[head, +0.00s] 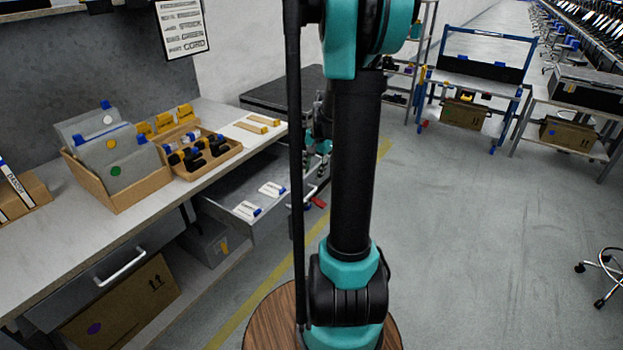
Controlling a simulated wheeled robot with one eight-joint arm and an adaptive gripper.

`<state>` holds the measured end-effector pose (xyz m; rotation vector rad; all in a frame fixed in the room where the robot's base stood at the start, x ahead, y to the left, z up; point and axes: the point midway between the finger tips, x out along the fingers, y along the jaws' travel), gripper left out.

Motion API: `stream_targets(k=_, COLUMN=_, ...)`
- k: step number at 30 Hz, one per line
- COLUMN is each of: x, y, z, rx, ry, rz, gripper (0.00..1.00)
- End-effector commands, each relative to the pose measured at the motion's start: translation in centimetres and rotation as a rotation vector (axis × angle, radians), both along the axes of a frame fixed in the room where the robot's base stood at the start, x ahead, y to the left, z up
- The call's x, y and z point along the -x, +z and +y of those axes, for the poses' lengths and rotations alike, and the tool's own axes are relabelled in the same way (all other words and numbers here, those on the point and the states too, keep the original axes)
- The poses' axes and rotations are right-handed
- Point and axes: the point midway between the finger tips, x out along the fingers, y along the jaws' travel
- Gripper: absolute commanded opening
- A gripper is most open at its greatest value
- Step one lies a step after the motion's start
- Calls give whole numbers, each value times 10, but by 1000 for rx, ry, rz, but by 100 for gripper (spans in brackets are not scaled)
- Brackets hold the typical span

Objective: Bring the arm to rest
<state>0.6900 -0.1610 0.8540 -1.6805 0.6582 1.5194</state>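My arm (355,165) stands upright in the middle of the head view, with black links and teal joints. Its lower joint sits above a round wooden-looking top (270,325). More teal and dark parts, seemingly of my arm's far end, show just behind the black link at its left, near the open drawer (237,205). The link hides most of them. I cannot make out the fingers of my gripper or anything held in it.
A workbench (125,225) on the left bears a cardboard box of grey folders (110,160) and a tray of dark cylinders (200,150). The open drawer holds white-labelled items. A blue-framed cart (475,85) stands at the back. The floor at right is clear except for a chair base (605,275).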

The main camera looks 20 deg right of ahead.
Motion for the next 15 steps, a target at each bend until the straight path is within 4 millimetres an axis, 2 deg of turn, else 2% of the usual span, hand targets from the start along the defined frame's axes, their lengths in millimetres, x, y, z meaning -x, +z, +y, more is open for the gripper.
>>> stream_targets(k=4, x=1, y=6, z=-1, rx=0, ry=0, rz=0, gripper=34)
stream_targets(k=15, x=1, y=6, z=-1, rx=0, ry=0, rz=0, gripper=34)
